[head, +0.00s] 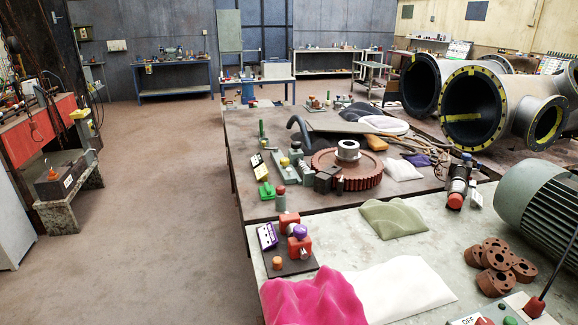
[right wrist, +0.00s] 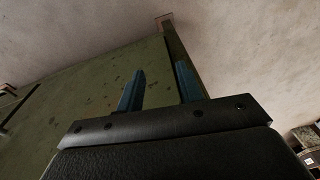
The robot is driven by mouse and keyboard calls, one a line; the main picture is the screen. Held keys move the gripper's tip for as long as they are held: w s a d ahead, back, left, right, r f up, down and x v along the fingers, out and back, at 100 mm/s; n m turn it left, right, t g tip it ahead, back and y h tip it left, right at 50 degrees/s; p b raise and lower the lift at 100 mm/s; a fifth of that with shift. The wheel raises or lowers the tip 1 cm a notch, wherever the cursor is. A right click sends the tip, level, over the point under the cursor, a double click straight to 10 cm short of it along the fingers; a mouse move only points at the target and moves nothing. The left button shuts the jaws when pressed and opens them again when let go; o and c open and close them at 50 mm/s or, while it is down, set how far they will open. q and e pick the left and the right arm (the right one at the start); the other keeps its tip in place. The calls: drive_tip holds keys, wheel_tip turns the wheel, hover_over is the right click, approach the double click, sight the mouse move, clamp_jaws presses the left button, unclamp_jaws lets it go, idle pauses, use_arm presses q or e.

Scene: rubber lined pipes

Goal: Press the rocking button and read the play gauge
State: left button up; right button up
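A small unit (head: 290,262) stands at the left edge of the near table. It has a dark base, red blocks, a purple knob (head: 300,231), an orange button (head: 277,263) and a purple-framed panel (head: 267,236) like a gauge, too small to read. A similar unit on the table behind has a pale panel (head: 257,160) and a green part (head: 266,190). I cannot tell which part is the rocking button. My right gripper (right wrist: 160,85) shows only in the right wrist view, fingers apart and empty, in front of a green surface. My left gripper is in no view.
The near table (head: 375,255) also bears a magenta cloth (head: 313,298), a white cloth (head: 408,287), a green cloth (head: 392,218), brown rings (head: 497,265) and a green motor (head: 540,200). A red gear (head: 345,170) and large pipes (head: 475,105) lie behind. The floor at left (head: 160,200) is clear.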

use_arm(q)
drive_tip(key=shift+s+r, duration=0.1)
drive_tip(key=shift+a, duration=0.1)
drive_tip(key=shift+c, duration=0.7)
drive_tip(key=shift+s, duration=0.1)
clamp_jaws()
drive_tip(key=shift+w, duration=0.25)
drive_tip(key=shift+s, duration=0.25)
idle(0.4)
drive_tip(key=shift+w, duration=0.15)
